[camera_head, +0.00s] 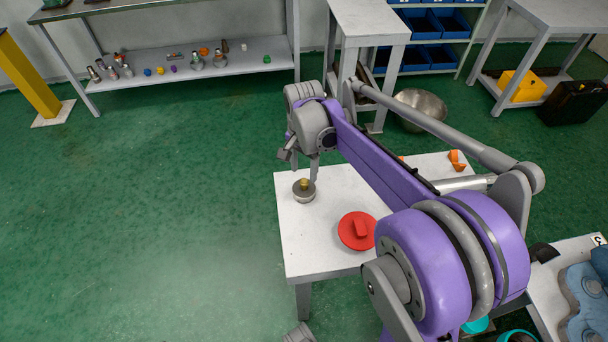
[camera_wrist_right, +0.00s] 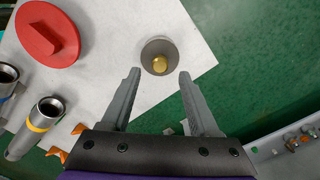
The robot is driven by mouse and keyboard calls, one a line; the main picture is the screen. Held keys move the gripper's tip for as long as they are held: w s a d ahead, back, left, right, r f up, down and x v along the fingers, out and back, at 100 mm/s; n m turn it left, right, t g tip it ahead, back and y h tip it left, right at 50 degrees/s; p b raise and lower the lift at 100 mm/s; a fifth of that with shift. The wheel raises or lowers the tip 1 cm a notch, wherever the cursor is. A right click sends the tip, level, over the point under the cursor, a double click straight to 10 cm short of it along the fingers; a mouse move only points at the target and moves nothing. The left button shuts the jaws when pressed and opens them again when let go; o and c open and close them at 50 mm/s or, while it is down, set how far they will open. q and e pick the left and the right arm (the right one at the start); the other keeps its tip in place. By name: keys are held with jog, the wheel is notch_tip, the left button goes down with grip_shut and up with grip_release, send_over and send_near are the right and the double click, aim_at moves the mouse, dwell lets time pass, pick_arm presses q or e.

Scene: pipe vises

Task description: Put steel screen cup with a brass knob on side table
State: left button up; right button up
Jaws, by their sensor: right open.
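The steel screen cup with a brass knob (camera_head: 304,190) stands upright on a small white table (camera_head: 305,240), near its far left corner. In the right wrist view the cup (camera_wrist_right: 150,46) shows from above, its knob in the middle, just beyond the fingertips. My right gripper (camera_head: 301,165) is above and slightly behind the cup in the head view. In the right wrist view the gripper (camera_wrist_right: 159,75) is open and empty, its fingers spread to either side of the cup. The cup looks free of the fingers. My left gripper does not show clearly.
A red disc with a raised grip (camera_head: 357,231) lies nearby on the same table. Orange pieces (camera_head: 457,160) are at its far right. Another white table (camera_head: 370,20) and a shelf (camera_head: 220,68) stand behind.

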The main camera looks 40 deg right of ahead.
aim_at(304, 181)
notch_tip(304, 181, up, 8)
jog(key=f, duration=0.1)
jog(key=s+a+f+n+t, duration=0.1)
jog(key=s+a+f+n, duration=0.2)
jog(key=s+a+n, duration=0.2)
jog(key=s+a+f+n+t, duration=0.2)
jog(key=s+a+f+n, duration=0.1)
jog(key=s+a+n, duration=0.2)
jog(key=s+a+f+n+t+p, duration=0.1)
jog(key=s+a+f+n+t, duration=0.1)
jog(key=s+a+f+n, duration=0.1)
jog(key=shift+s+a+f+n, duration=0.15)
jog(key=shift+s+a+n, duration=0.3)
jog(key=shift+s, duration=0.25)
jog(key=shift+s+a+f+n, duration=0.15)
jog(key=shift+s+a+n, duration=0.3)
jog(key=shift+s, duration=0.2)
jog(key=shift+c, duration=0.9)
jog(key=shift+d, duration=0.1)
